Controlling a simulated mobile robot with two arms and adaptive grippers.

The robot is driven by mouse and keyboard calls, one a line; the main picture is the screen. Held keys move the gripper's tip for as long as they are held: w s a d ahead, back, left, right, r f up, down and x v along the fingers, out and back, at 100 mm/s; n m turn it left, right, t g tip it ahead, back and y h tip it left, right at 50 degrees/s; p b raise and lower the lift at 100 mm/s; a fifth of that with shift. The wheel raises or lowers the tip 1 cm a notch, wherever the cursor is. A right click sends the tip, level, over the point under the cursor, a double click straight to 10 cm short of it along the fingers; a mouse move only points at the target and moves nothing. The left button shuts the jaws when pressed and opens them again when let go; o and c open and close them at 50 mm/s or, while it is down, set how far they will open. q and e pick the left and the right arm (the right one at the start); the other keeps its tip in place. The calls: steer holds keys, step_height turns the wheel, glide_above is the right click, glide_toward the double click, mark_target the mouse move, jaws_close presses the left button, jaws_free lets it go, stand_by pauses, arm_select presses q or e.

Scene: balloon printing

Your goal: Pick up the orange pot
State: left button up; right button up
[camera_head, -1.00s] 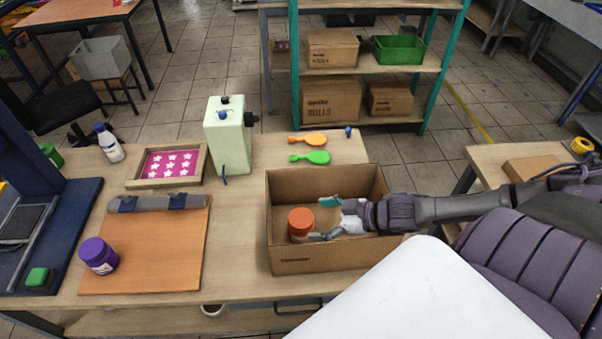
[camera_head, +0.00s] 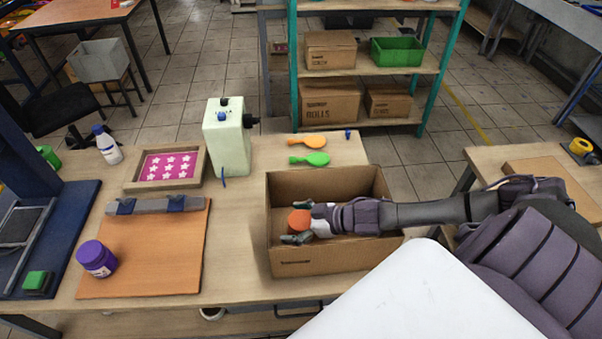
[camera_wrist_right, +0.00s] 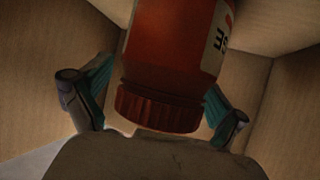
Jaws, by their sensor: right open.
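The orange pot (camera_head: 298,219) stands inside the open cardboard box (camera_head: 290,262) on the table, near the box's left side. In the right wrist view the pot (camera_wrist_right: 175,60) shows a ribbed lid and part of a white label. My right gripper (camera_head: 297,228) reaches into the box from the right and partly hides the pot. Its two teal-padded fingers (camera_wrist_right: 155,100) are spread, one on each side of the pot. A gap shows at the left finger; I cannot tell whether the right finger touches the pot. My left gripper is not in view.
The box walls stand close around my right gripper. A purple pot (camera_head: 97,259) is on the orange board (camera_head: 150,270) at left. A pale green machine (camera_head: 228,140), a tray of white stars (camera_head: 168,167) and two paddles (camera_head: 310,158) lie behind.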

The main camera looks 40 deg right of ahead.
steer(key=shift+c, duration=0.4)
steer(key=c, duration=1.3)
